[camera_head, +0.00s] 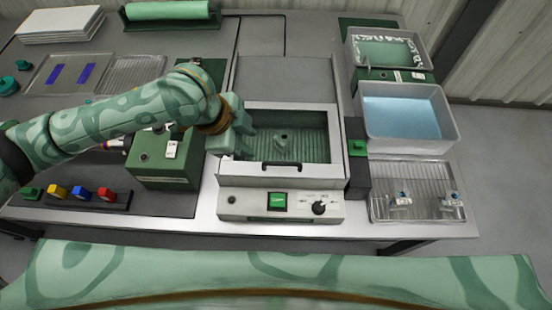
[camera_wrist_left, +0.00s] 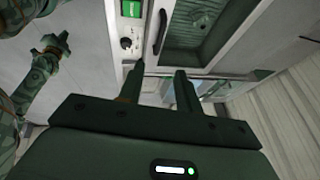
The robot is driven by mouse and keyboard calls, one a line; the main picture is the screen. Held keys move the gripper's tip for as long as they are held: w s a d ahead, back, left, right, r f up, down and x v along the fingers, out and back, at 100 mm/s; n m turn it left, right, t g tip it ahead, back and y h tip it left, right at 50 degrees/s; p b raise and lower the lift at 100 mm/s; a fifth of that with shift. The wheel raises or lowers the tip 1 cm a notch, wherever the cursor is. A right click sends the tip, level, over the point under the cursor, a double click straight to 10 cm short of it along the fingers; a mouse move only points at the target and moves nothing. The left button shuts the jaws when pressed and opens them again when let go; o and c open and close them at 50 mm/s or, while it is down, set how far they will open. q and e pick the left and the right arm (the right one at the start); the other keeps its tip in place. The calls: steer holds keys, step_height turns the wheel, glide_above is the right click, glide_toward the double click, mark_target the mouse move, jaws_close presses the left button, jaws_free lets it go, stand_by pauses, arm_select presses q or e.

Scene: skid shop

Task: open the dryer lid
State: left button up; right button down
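The dryer (camera_head: 338,152) stands in the middle of the bench. Its lid is a pale frame around a window, through which a green ribbed inside shows; it looks shut. A black handle (camera_head: 283,164) sits on the lid's front edge, and this handle also shows in the left wrist view (camera_wrist_left: 161,32). My left gripper (camera_head: 244,137) is over the lid's left side, left of and behind the handle. In the left wrist view its two fingers (camera_wrist_left: 158,88) are apart with nothing between them. My right gripper cannot be made out in either view.
The dryer's front panel has a green switch (camera_head: 277,201) and a black knob (camera_head: 319,208). A green box (camera_head: 165,178) stands close on the left, under my left arm. Right are a black-and-green post (camera_head: 357,160), a blue-liquid tray (camera_head: 455,138) and a wire rack (camera_head: 425,205).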

mark_target(279, 163)
arm_select(q)
steer(key=b+x, duration=0.5)
steer(key=x, duration=1)
steer(key=shift+d+f, duration=0.25)
steer(key=shift+f, duration=0.1)
jaws_close()
